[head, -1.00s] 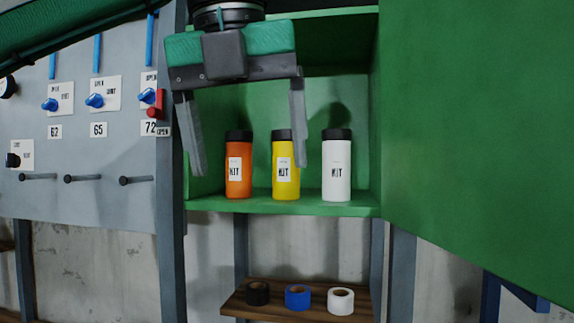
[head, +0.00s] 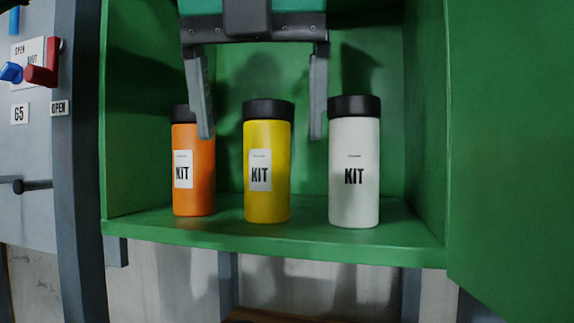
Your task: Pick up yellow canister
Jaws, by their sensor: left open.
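The yellow canister (head: 268,178) stands upright on the green cabinet's shelf, with a black lid and a white KIT label. It is in the middle of a row of three. My left gripper (head: 259,137) is open and empty. Its fingers hang down on either side of the yellow canister's lid in the head view, with space to each side. I cannot tell how far the fingers are in front of the canister. The left finger overlaps part of the orange canister (head: 193,190) in the picture. My right gripper is not in view.
A white canister (head: 354,190) stands right of the yellow one. The green cabinet (head: 300,247) has side walls close around the row, and its open door (head: 510,150) is at the right. A grey panel with a red lever (head: 42,73) is at the left.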

